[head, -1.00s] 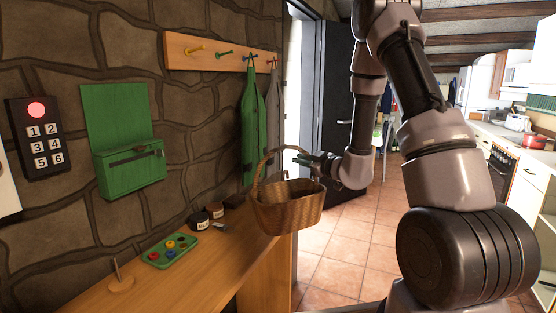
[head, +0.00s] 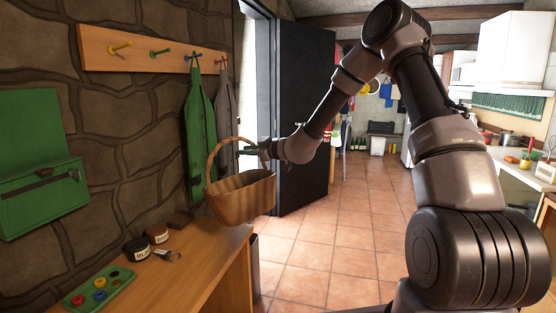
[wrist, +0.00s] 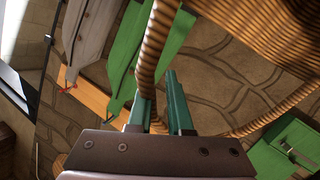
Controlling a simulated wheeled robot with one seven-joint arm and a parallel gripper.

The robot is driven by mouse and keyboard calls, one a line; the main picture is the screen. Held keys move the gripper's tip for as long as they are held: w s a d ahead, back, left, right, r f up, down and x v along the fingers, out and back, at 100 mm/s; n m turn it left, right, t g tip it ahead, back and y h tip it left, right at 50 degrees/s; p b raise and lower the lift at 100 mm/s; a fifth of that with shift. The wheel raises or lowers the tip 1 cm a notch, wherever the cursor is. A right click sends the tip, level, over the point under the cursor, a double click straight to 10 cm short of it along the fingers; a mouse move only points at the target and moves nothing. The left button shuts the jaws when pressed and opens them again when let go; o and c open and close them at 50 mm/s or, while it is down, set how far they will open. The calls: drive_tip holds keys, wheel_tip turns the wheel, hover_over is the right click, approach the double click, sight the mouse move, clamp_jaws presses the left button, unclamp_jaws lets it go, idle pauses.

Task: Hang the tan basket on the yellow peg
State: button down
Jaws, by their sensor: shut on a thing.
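The tan basket (head: 243,200) hangs by its arched handle in the air, in front of the rail and slightly above the wooden bench. It also shows at the upper right of the wrist view (wrist: 275,35). My gripper (head: 262,149) is shut on the handle; in the wrist view its green fingers (wrist: 160,90) stand on either side of the handle. The yellow peg (head: 121,48) is the leftmost peg on the wall rail, bare, up and left of the basket. I cannot make it out in the wrist view.
The wooden rail (head: 100,60) also has a bare green peg (head: 160,52). A green apron (head: 199,130) and a grey apron (head: 226,110) hang to its right. A green wall box (head: 40,200) is at left.

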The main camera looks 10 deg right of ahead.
drive_tip(key=a+r+n+g+y, duration=0.2)
drive_tip(key=a+r+n+g, duration=0.1)
drive_tip(key=a+r, duration=1.2)
drive_tip(key=s+a+r+n+g, duration=0.1)
drive_tip(key=s+a+r, duration=0.1)
drive_tip(key=r, duration=0.8)
drive_tip(key=s+a+r+n+g, duration=0.1)
drive_tip(key=s+a+r+g, duration=0.1)
drive_tip(key=r, duration=0.8)
drive_tip(key=shift+s+a, duration=0.75)
drive_tip(key=shift+s, duration=0.3)
drive_tip(key=shift+d+r+g, duration=0.1)
drive_tip(key=shift+g, duration=0.2)
drive_tip(key=shift+w+r+x, duration=0.1)
drive_tip(key=shift+r+x, duration=0.15)
drive_tip(key=shift+x, duration=1.75)
drive_tip(key=shift+w+r+x, duration=0.1)
drive_tip(key=shift+r+x, duration=0.15)
drive_tip(key=shift+x, duration=1.75)
drive_tip(key=shift+w+r+x, duration=0.1)
drive_tip(key=shift+r+x, duration=0.15)
drive_tip(key=shift+x, duration=1.8)
drive_tip(key=shift+w+a+f, duration=0.1)
drive_tip(key=shift+a+f, duration=0.15)
drive_tip(key=shift+f, duration=0.3)
drive_tip(key=shift+a+f, duration=0.25)
drive_tip(key=shift+f, duration=0.3)
